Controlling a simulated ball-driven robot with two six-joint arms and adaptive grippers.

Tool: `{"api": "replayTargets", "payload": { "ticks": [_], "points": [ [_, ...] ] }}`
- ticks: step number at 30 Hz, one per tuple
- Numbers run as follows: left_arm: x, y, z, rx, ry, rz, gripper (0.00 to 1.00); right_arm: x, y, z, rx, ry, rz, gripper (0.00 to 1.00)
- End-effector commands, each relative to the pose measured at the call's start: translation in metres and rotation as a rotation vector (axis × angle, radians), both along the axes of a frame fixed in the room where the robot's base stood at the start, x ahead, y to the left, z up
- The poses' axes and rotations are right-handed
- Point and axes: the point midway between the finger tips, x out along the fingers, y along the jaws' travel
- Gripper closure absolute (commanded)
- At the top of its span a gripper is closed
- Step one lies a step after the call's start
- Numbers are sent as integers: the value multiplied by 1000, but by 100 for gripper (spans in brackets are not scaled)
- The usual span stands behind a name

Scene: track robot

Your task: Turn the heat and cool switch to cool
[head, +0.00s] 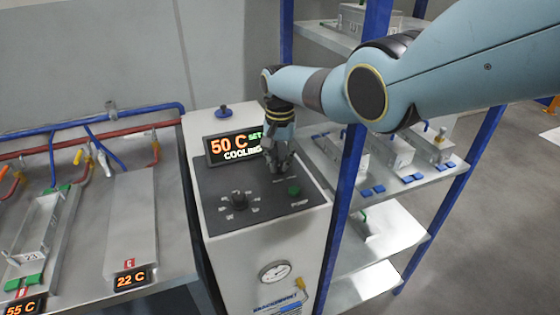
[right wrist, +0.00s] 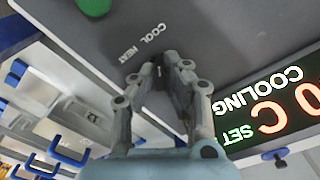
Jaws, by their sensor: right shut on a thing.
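The control unit (head: 220,235) has a dark sloped top panel. My right gripper (head: 281,170) reaches down onto the panel's right part, below the display. In the right wrist view my right gripper (right wrist: 160,66) has its fingertips close together beside the COOL and HEAT lettering (right wrist: 143,40). It is shut on the heat and cool switch, which the fingers largely hide. The display (head: 235,146) reads 50 C, SET and COOLING; it also shows in the right wrist view (right wrist: 270,110). My left gripper is not in view.
A round dark knob (head: 238,202) and a green pump button (head: 294,190) sit on the same panel. A shelf rack (head: 400,180) with blue posts stands close on the right. A metal bench (head: 150,280) with pipes is on the left.

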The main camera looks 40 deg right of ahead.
Motion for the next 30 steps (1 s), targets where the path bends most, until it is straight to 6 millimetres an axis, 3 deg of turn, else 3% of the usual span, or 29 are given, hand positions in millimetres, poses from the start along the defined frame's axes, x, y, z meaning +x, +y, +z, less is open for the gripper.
{"api": "replayTargets", "payload": {
  "ticks": [6, 7, 12, 23, 30],
  "points": [
    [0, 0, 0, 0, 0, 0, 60, 1, 0, 1, 0, -3, -1, 100],
    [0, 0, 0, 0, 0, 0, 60, 1, 0, 1, 0, -3, -1, 89],
    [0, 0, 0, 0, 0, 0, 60, 1, 0, 1, -1, -2, 0, 68],
    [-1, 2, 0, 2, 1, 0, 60, 1, 0, 4, 0, -3, 0, 68],
    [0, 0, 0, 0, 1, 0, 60, 1, 0, 35, -1, -6, 2, 68]
  ]
}}
